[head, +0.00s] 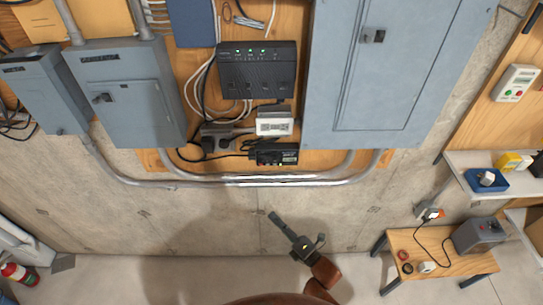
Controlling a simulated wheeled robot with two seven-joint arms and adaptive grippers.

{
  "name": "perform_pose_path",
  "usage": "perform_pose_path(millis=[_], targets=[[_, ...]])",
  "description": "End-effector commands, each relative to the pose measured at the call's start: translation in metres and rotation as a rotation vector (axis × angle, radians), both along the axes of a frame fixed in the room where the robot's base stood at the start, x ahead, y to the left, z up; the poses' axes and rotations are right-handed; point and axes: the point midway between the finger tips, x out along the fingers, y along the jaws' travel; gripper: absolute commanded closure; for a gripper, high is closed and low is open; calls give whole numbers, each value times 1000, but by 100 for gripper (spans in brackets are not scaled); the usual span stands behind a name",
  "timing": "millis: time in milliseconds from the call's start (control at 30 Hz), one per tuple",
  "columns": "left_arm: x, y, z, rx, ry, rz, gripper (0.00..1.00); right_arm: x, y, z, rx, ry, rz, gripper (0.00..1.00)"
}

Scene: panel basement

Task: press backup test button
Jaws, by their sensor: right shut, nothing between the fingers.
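A black backup unit (258,68) with green lights along its top is mounted on the wooden backboard between the grey panels. No button marked as a backup test button can be made out on it at this size. A white box with red and green buttons (516,83) hangs on the wooden board at the right. My right gripper (274,217) is shut and empty, pointing up and left in front of the concrete wall. In the picture it is below the backup unit and the conduits, apart from both. My left gripper is out of view.
A large grey panel (388,75) stands right of the backup unit, smaller grey boxes (124,95) left. Loose cables and a small white device (274,124) sit below the unit. A wooden bench (442,248) stands low right; a fire extinguisher (19,273) low left.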

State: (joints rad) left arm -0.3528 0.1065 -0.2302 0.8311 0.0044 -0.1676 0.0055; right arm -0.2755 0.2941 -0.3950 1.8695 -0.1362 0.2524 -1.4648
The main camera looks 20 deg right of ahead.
Motion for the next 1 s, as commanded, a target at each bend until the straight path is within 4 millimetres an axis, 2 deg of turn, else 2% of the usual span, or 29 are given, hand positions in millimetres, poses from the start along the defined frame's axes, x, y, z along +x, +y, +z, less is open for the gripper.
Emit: perform_pose_path(millis=[33, 100, 200, 300, 467, 833, 1000], targets=[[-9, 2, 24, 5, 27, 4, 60, 4, 2, 41, -47, -48, -1, 100], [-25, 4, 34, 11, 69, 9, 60, 8, 5, 69, -112, -102, -4, 100], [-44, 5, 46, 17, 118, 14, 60, 13, 8, 99, -191, -164, -11, 100], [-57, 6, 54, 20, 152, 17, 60, 16, 10, 119, -245, -207, -16, 100], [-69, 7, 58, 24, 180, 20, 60, 18, 12, 130, -284, -239, -20, 100], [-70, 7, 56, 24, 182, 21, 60, 19, 12, 129, -288, -242, -21, 100], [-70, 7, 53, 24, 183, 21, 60, 28, 9, 129, -288, -243, -21, 100]])
